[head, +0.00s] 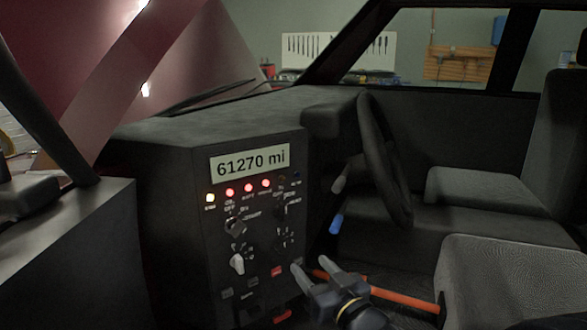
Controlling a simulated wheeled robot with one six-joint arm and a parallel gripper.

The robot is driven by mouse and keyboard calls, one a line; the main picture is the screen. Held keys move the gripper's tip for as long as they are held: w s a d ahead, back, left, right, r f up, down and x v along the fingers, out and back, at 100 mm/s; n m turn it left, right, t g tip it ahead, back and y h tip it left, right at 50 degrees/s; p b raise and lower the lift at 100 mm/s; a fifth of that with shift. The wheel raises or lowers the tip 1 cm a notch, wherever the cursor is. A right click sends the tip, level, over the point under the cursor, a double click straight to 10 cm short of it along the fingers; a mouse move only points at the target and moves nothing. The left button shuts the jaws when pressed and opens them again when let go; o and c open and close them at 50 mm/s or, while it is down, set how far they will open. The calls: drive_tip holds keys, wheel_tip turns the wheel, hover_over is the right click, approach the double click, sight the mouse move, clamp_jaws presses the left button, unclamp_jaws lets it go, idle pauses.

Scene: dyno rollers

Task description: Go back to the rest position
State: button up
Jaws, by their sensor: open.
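My gripper (312,270) shows in the head view at the bottom, right of the middle. Its two grey fingers are apart and point up and left toward the lower right part of the black control panel (215,215). I see nothing between the fingers. I cannot tell whether a fingertip touches the panel. The panel carries a "61270 mi" display (249,163), a row of lit lamps (248,187), knobs and switches.
A black steering wheel (385,160) stands right of the panel. A blue-tipped lever (336,223) and an orange-red bar (395,297) are close to my gripper. Grey seats (510,275) fill the right side. A windshield frame runs above the dashboard (240,120).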

drive_tip(key=shift+w+r+m+t+h, duration=0.3)
drive_tip(key=shift+w+m+t, duration=0.1)
drive_tip(key=shift+m, duration=0.3)
drive_tip(key=shift+f, duration=0.1)
